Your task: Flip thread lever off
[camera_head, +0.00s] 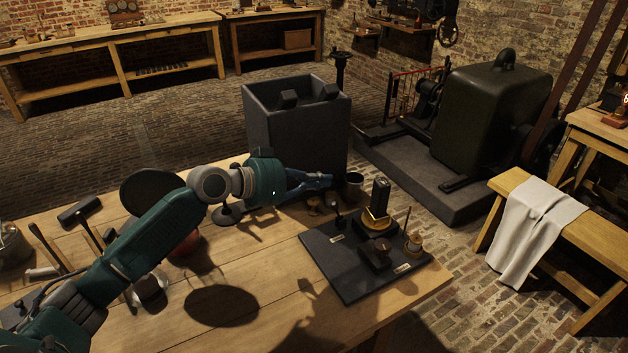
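A dark base board (340,283) lies on the wooden table's right part and carries a small apparatus. On it are an upright dark block (380,196) over a brass-coloured round part, a low dark block (376,256), and a brass fitting (413,243) with a thin upright rod. A short dark upright piece (338,220) stands near the board's back left. I cannot tell which part is the thread lever. My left gripper (326,181) is beyond the board's back left, apart from the upright block and pointing right. Its finger gap is too small to read. My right gripper is out of view.
A dark cup (353,186) stands just right of my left gripper. A large dark open box (296,125) stands behind the table. Tools, a reddish round pot (184,246) and a black disc (150,193) are around my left arm. The table's front middle is mostly clear.

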